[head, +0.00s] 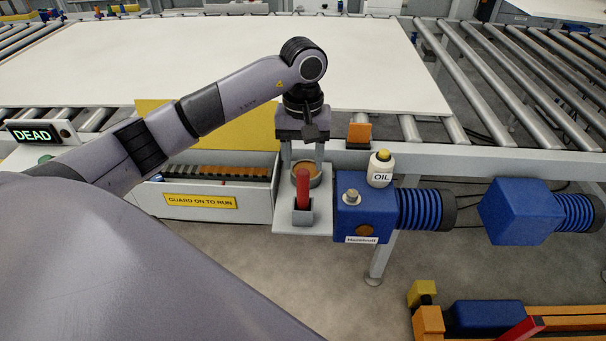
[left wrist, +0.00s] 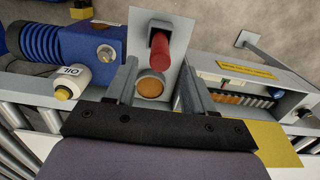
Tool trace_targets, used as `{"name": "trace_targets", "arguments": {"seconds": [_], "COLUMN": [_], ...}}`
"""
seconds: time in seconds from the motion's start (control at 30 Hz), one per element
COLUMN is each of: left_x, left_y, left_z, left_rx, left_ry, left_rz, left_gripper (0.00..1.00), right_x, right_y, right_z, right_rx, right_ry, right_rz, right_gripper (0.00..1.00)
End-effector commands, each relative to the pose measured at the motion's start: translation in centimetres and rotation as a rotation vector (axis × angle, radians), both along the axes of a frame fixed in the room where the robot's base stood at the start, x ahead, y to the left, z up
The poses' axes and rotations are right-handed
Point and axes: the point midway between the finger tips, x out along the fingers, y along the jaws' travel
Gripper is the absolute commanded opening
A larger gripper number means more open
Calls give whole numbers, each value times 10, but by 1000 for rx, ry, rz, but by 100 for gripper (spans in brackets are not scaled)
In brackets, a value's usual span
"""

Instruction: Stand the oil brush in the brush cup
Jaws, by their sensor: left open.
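A round tin with an orange-brown top (left wrist: 151,85) shows between the fingers in the wrist view. My right gripper is out of view.
A white oil bottle (head: 380,172) with a yellow cap stands on the blue motor housing (head: 362,218) right of the plate. A guard box (head: 215,207) with a yellow sign is on the left. A large pale board (head: 230,60) lies on the rollers behind.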

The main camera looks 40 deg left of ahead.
Motion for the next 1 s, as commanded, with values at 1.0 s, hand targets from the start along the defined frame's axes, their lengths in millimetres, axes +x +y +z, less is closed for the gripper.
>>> {"name": "trace_targets", "arguments": {"seconds": [1.0], "left_x": [-69], "left_y": [-228], "left_z": [10], "left_rx": [-1087], "left_ry": [571], "left_rz": [602], "left_gripper": [53], "right_x": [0], "right_y": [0], "right_z": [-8], "right_rx": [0], "right_ry": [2], "right_rz": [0], "right_gripper": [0]}}
